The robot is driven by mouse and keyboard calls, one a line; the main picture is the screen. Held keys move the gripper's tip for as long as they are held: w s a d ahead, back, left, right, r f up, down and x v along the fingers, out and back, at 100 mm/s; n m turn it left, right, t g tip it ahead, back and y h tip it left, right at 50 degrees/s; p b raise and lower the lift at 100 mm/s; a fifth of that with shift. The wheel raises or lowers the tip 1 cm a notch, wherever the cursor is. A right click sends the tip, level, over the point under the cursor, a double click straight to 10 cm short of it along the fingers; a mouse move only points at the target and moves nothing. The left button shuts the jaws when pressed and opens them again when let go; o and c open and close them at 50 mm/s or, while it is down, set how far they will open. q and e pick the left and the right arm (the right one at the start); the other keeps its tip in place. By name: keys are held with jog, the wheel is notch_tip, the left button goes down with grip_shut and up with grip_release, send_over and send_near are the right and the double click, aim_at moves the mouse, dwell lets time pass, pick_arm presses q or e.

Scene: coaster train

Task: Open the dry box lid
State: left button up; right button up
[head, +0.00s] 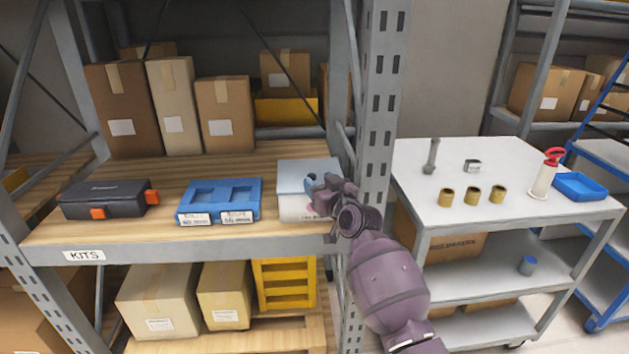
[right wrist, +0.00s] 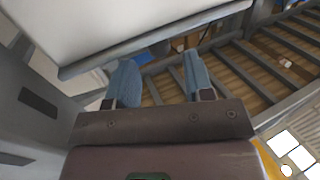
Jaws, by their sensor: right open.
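A pale box with a light blue-grey top (head: 308,170), which looks like the dry box, sits on the wooden shelf at its right end. Its lid looks shut. My right gripper (head: 318,192) is at the box's right front side and hides part of it; I cannot tell if it touches. In the right wrist view, the two blue fingers of this gripper (right wrist: 160,78) are apart with nothing between them. My left gripper is not in view.
A blue tray (head: 220,192) and a black case with orange latches (head: 103,200) stand left on the shelf. Cardboard boxes (head: 225,112) stand behind. A white cart (head: 510,210) holds small parts.

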jog(key=shift+x, duration=1.35)
jog(key=shift+c, duration=0.2)
grip_shut()
